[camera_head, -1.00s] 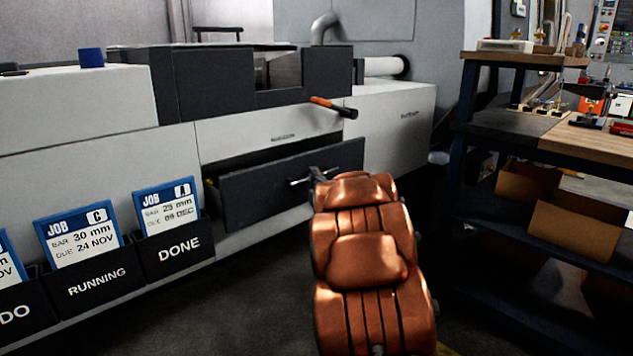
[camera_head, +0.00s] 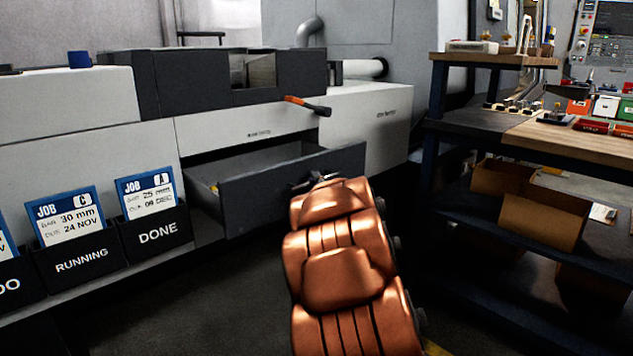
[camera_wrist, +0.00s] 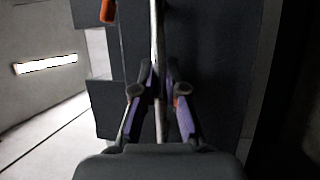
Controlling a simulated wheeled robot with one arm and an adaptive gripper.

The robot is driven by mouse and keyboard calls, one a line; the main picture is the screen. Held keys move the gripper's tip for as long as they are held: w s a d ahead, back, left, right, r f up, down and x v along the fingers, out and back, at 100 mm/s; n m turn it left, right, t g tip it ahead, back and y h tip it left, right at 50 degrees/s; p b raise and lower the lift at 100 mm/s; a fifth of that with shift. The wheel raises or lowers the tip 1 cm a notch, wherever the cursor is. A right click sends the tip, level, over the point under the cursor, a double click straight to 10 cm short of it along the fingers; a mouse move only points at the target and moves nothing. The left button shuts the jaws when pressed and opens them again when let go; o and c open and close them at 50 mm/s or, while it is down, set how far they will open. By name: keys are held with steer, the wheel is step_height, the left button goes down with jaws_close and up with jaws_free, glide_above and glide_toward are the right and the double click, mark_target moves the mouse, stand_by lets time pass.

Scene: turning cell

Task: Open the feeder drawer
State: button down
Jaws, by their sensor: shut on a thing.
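The feeder drawer (camera_head: 265,193) is a dark grey drawer in the lower front of the pale machine. It stands partly pulled out, and a gap shows its inside above the front panel. My gripper (camera_wrist: 160,100) is shut on the drawer's handle (camera_wrist: 155,38), a light bar running up between the fingers in the wrist view. In the head view my copper-coloured arm reaches the drawer front and hides most of the handle and the fingers.
An orange-and-black lever (camera_head: 308,105) sticks out above the drawer. Black job-card holders (camera_head: 157,235) line the machine front at left. A dark shelf bench (camera_head: 432,150) with cardboard boxes (camera_head: 530,215) stands at right. Floor left of my arm is clear.

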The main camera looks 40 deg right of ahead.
steer(key=c, duration=1.2)
jaws_free()
steer(key=shift+s, duration=0.1)
steer(key=v, duration=0.7)
